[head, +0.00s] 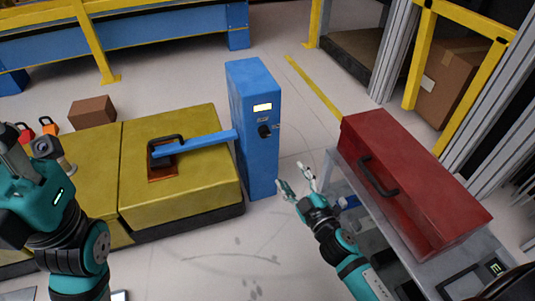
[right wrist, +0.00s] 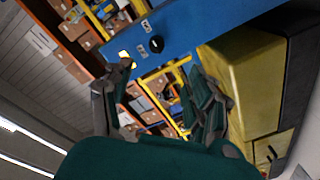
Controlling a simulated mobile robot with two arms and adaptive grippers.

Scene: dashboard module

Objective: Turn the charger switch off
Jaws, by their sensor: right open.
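The charger is a blue upright post (head: 257,165) in the middle of the head view, with a small lit display (head: 262,107) on its front. Below the display is a black rotary switch (head: 264,130); the switch also shows in the right wrist view (right wrist: 156,44). I cannot tell its exact setting. My right gripper (head: 297,180) is open and empty, below and to the right of the switch, apart from the post. In the right wrist view its fingers (right wrist: 160,85) are spread below the switch. My left arm is at the left edge; its fingertips are not clearly shown.
A yellow block (head: 205,205) with a blue arm (head: 195,145) and black handle stands left of the post. A red toolbox (head: 415,180) sits on a grey cart right of my right gripper. Bare floor (head: 250,245) lies in front of the post.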

